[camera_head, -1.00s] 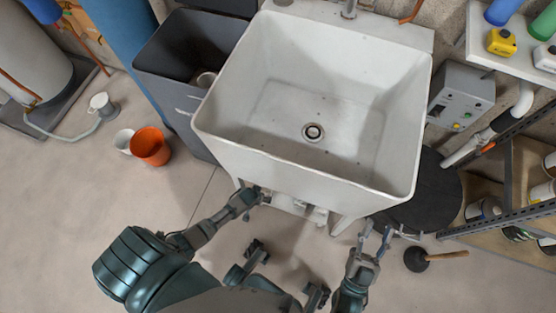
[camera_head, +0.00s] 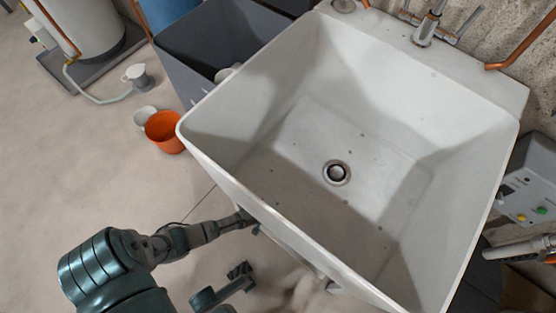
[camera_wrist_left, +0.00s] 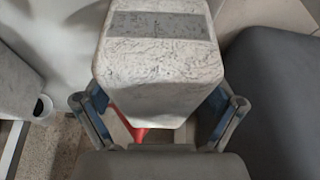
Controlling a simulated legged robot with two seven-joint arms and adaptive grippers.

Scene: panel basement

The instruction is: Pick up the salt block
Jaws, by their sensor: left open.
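A pale, rough-surfaced block with a grey band on top, which looks like the salt block (camera_wrist_left: 160,62), fills the upper middle of the left wrist view. My left gripper (camera_wrist_left: 160,104) is open, with one finger on each side of the block's near end. A gap seems to show at both fingers, and I cannot tell whether either touches it. In the head view my left gripper (camera_head: 248,219) reaches to the sink's lower left edge, its fingertips partly hidden. I cannot make out the block in the head view. My right gripper is not in view.
A large white sink (camera_head: 270,212) fills the head view's middle and right. A grey bin (camera_head: 180,72) stands beside it, with an orange bucket (camera_head: 165,132) and a white cup-like container (camera_head: 143,117) on the floor.

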